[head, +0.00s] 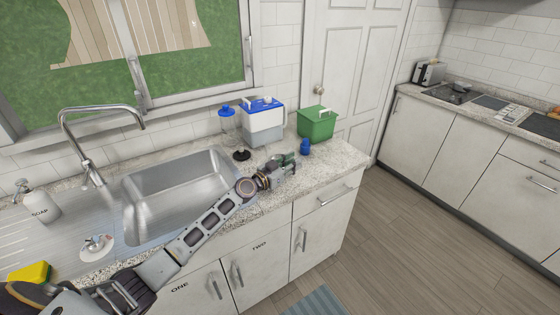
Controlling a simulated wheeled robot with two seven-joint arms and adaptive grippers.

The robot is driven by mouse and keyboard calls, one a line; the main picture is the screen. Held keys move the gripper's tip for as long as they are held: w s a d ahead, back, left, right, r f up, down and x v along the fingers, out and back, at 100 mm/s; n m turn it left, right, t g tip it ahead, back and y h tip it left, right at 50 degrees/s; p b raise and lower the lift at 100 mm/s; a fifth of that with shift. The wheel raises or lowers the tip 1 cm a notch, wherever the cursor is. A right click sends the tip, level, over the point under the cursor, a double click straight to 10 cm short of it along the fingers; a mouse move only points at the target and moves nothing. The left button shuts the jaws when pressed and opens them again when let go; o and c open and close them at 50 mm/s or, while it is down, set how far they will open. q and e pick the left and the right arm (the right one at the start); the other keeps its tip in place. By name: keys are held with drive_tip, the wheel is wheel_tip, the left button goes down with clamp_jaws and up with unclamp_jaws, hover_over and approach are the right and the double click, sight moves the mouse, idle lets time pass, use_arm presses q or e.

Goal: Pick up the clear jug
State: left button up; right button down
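A clear jug (228,126) with a blue top stands at the back of the counter, between the sink and a white and blue box. Its see-through body is faint against the white tiles. My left gripper (288,164) is over the counter, to the right of the jug and nearer to me, apart from it. Its fingers are small and dark, so I cannot tell whether they are open or shut. My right gripper is not in view.
A white box with a blue lid (263,122), a green bin (317,123), a small blue item (305,147) and a dark round item (241,155) stand close by. The metal sink (175,190) and curved faucet (98,108) are left. Counter at the right end is clear.

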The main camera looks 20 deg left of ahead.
use_arm(q)
clamp_jaws()
drive_tip(key=shift+r, duration=0.2)
idle(0.6)
